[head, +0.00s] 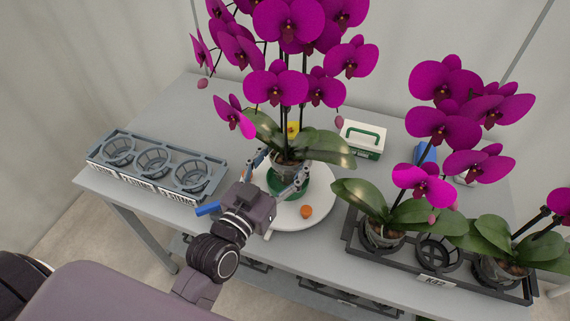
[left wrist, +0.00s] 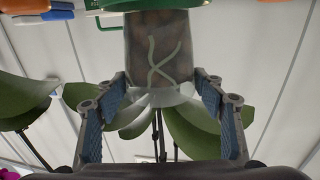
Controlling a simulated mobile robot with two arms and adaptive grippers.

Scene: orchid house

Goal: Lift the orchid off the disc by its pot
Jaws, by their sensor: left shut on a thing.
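The orchid (head: 291,84) has magenta flowers, green leaves and a clear pot (head: 286,166), and stands upright above the middle of the white disc (head: 322,207). A green saucer-like piece (head: 289,189) lies under the pot on the disc. My left gripper (head: 279,170) is shut on the pot, one finger on each side. In the left wrist view the pot (left wrist: 160,50) appears upside down between the fingers, roots visible through its wall, leaves below its rim. I cannot tell whether the pot's base touches the green piece. My right gripper is not in view.
A small orange object (head: 306,211) lies on the disc near its front edge. A grey tray (head: 133,178) with empty holders stands at left. A dark tray (head: 400,263) with potted orchids stands at right. A white box (head: 362,140) with a green handle stands behind.

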